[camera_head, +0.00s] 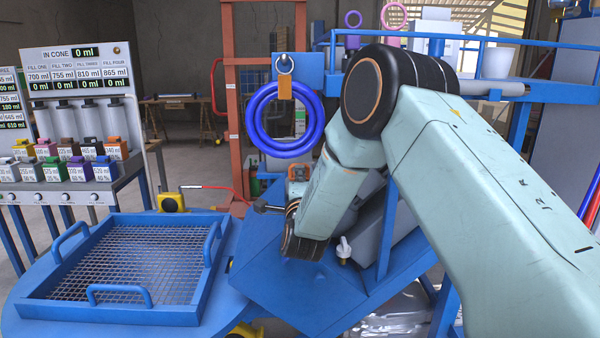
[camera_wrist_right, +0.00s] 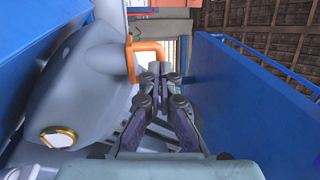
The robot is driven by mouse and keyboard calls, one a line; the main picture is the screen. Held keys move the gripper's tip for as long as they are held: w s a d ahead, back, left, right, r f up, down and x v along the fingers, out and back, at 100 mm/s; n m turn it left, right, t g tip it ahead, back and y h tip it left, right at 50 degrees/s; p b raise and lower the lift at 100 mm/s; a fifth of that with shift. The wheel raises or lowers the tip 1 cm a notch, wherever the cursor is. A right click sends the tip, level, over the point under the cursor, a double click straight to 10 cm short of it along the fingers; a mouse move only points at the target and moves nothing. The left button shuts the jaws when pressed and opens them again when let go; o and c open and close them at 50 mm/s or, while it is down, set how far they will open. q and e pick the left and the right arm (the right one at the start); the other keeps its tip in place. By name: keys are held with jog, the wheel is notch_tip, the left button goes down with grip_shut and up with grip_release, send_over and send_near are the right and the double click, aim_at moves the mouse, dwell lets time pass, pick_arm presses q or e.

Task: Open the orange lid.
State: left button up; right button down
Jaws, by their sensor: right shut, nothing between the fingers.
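In the right wrist view, an orange bent bar (camera_wrist_right: 150,47) stands just beyond and slightly left of my right gripper (camera_wrist_right: 160,72), against a rounded grey vessel (camera_wrist_right: 92,60). I cannot tell whether it belongs to the orange lid, and no whole lid shows clearly. The right gripper's fingers are together and empty; contact with the bar cannot be judged. In the head view, a small orange part (camera_head: 298,172) shows beside my right forearm, above the blue machine body (camera_head: 262,262). My right wrist hides much of this area and the fingers there. My left gripper is not in view.
A blue wall (camera_wrist_right: 245,85) stands close on the right in the wrist view. In the head view, a blue-framed mesh tray (camera_head: 125,262) lies left, below a filling panel (camera_head: 85,70). Blue rings (camera_head: 250,118) hang above the machine.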

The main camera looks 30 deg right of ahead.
jog(key=shift+w+d, duration=0.15)
jog(key=shift+d, duration=0.25)
jog(key=shift+a+r, duration=0.1)
jog(key=shift+a, duration=0.05)
jog(key=r+g+y+p, duration=0.1)
jog(key=p, duration=0.1)
jog(key=w+d+r+g+p, duration=0.1)
jog(key=p, duration=0.1)
jog(key=shift+w+r+g+y, duration=0.3)
jog(key=shift+r+g+y, duration=0.1)
dwell(0.4)
